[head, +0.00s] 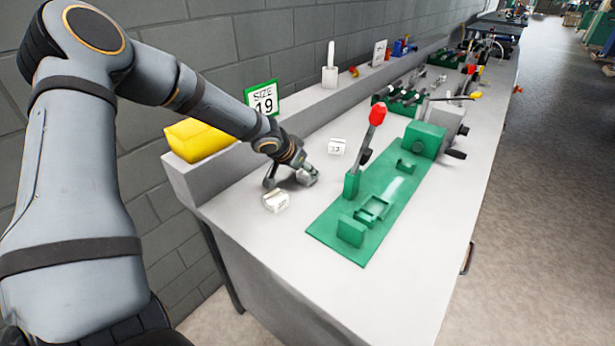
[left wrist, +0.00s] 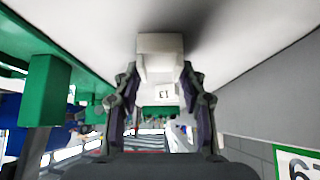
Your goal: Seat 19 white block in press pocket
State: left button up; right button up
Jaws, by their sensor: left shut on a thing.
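My left gripper (head: 296,180) is low over the bench, shut on a white block (left wrist: 160,52). The block's number is not visible from here. A second white block (head: 337,147), with a number that looks like 13, stands behind and to the right; it also shows beyond the fingers in the left wrist view (left wrist: 165,94). The green press pocket (head: 372,210) is on the green base plate to the right and looks empty. My right gripper is out of view.
The press lever with a red knob (head: 377,114) stands upright between the gripper and the press. A yellow box (head: 200,139) is on the back ledge. More presses stand farther along. The bench front is clear.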

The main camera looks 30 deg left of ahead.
pick_arm(q)
jog(key=c, duration=0.3)
